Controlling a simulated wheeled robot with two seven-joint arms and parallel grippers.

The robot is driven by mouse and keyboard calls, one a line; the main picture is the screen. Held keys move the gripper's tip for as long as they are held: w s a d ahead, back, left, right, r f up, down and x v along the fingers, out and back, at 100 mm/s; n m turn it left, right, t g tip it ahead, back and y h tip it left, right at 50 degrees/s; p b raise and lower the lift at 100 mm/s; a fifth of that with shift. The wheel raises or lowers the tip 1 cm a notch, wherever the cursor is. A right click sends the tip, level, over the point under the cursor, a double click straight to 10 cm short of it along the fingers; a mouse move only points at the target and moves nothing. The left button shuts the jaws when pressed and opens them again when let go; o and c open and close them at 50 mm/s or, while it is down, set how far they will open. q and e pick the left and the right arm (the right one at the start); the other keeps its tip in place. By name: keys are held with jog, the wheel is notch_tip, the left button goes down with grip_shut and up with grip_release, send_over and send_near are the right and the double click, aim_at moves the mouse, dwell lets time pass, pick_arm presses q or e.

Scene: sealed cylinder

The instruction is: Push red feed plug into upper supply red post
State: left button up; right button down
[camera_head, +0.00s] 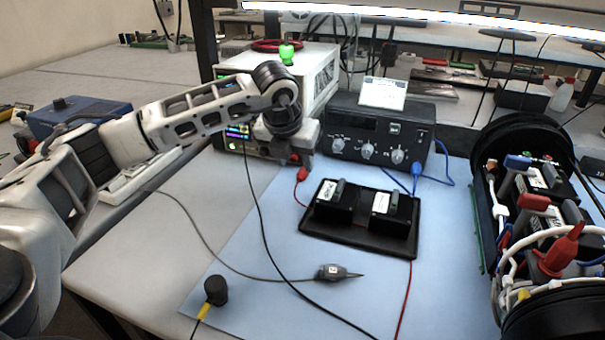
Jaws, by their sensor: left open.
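My left arm reaches in from the left, and its gripper (300,158) is at the front lower right of the light-coloured supply (318,80) with a small lit screen. The gripper is open. A red plug (302,174) is just below the fingers, with a red wire running down from it toward the black tray. A small red piece, perhaps the red post (295,158), shows at the fingers. The gripper covers most of the supply's front there, so I cannot tell whether plug and post touch. My right gripper is not in view.
A black supply with knobs (378,142) stands to the right, with blue leads. A black tray (350,240) holds two dark blocks. A probe (336,272) and a black-capped plug (215,290) lie in front. An open cylinder (520,135) full of wiring is at right.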

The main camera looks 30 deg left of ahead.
aim_at(300, 175)
pick_arm(q)
jog(key=shift+p+x, duration=0.65)
jog(key=shift+x, duration=2)
jog(key=shift+w+d+r, duration=0.1)
jog(key=shift+w, duration=0.05)
jog(key=shift+c, duration=0.4)
grip_shut()
